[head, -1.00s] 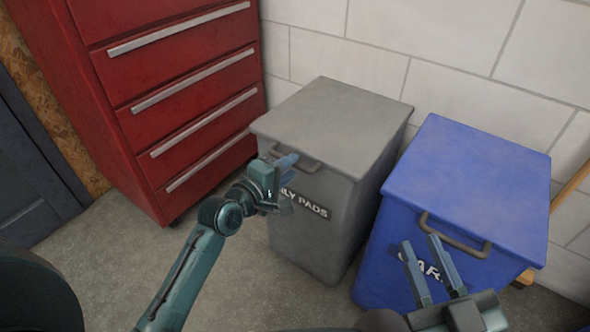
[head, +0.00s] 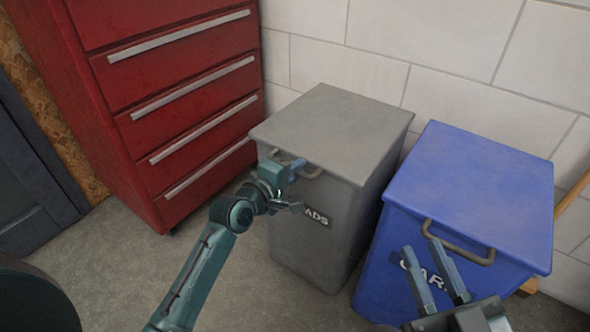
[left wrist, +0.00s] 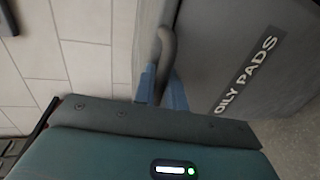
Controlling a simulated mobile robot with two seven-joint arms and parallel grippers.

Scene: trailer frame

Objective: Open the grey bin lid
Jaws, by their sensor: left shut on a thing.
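The grey bin (head: 340,235) stands against the wall, and its flat lid (head: 335,120) lies closed on top. A curved handle (head: 313,173) sits at the lid's front edge; it also shows in the left wrist view (left wrist: 167,45). My left gripper (head: 294,165) is at the front of the bin, shut on this handle. In the left wrist view its blue fingers (left wrist: 160,88) lie on both sides of the handle. My right gripper (head: 421,250) is open and empty in front of the blue bin. My left arm hides part of the bin's label.
A blue bin (head: 470,185) with its own handle stands close to the right of the grey bin. A red drawer cabinet (head: 185,110) stands to the left. The block wall (head: 440,60) is behind. Some floor (head: 130,255) at the left front is clear.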

